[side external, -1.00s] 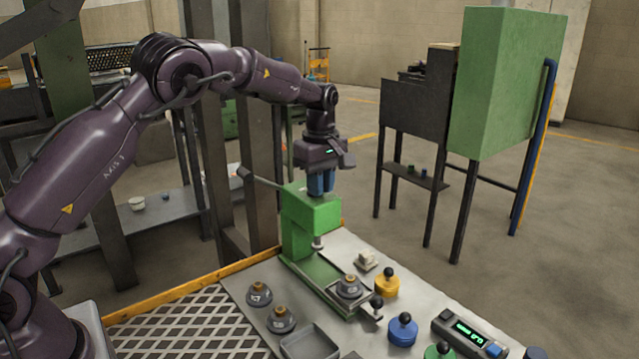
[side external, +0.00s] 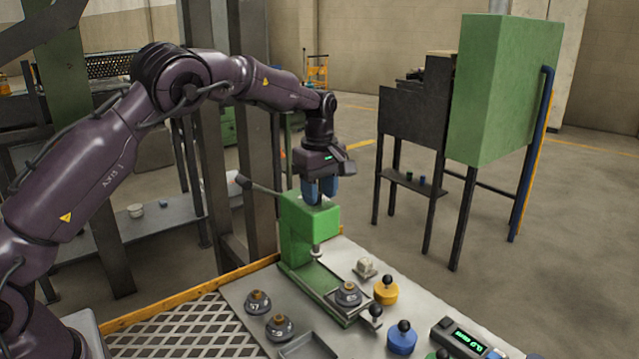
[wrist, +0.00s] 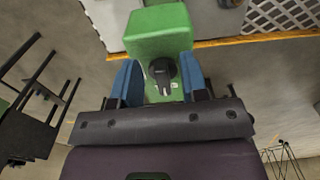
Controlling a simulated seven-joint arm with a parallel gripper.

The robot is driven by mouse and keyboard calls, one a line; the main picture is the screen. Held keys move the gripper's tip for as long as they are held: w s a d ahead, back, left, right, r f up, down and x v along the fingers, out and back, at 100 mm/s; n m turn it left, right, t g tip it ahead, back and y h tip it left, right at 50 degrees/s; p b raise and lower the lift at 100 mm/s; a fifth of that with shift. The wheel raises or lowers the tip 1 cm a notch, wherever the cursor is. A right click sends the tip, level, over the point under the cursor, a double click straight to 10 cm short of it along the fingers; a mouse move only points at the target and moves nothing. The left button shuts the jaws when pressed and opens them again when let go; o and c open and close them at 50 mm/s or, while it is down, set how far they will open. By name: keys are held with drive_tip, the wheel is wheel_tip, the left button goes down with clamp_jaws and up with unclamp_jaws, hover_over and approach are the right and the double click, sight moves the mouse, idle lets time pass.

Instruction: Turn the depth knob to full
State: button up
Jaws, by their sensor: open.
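The depth knob (wrist: 162,70) is a dark knob with a pointer-like bar on top of the green press (side external: 305,222). In the wrist view it sits between my two blue fingers. My gripper (side external: 321,201) is open and points down at the top of the press; it also shows in the wrist view (wrist: 159,75). The fingers stand on either side of the knob with a visible gap, and I cannot tell whether either one touches it. In the side view the fingers hide the knob. Its scale markings are too small to read.
A lever (side external: 258,184) sticks out left of the press head. A dark weight-like piece (side external: 347,293) sits under the press. Similar pieces (side external: 258,302), a yellow knobbed piece (side external: 386,291), a blue one (side external: 402,338) and a green-lit display (side external: 462,337) share the bench. Floor space lies behind.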

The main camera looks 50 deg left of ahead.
sight(319, 194)
wheel_tip(319, 194, up, 13)
idle(0.4)
idle(0.4)
drive_tip(key=s+d+m+t, duration=0.2)
drive_tip(key=s+d+m, duration=0.2)
drive_tip(key=s+m, duration=0.5)
drive_tip(key=s+d+m+t, duration=0.3)
drive_tip(key=s+m, duration=0.6)
drive_tip(key=s, duration=1.3)
drive_tip(key=shift+s+d+f+t, duration=0.2)
drive_tip(key=shift+d+f+t, duration=0.1)
drive_tip(key=shift+d, duration=0.65)
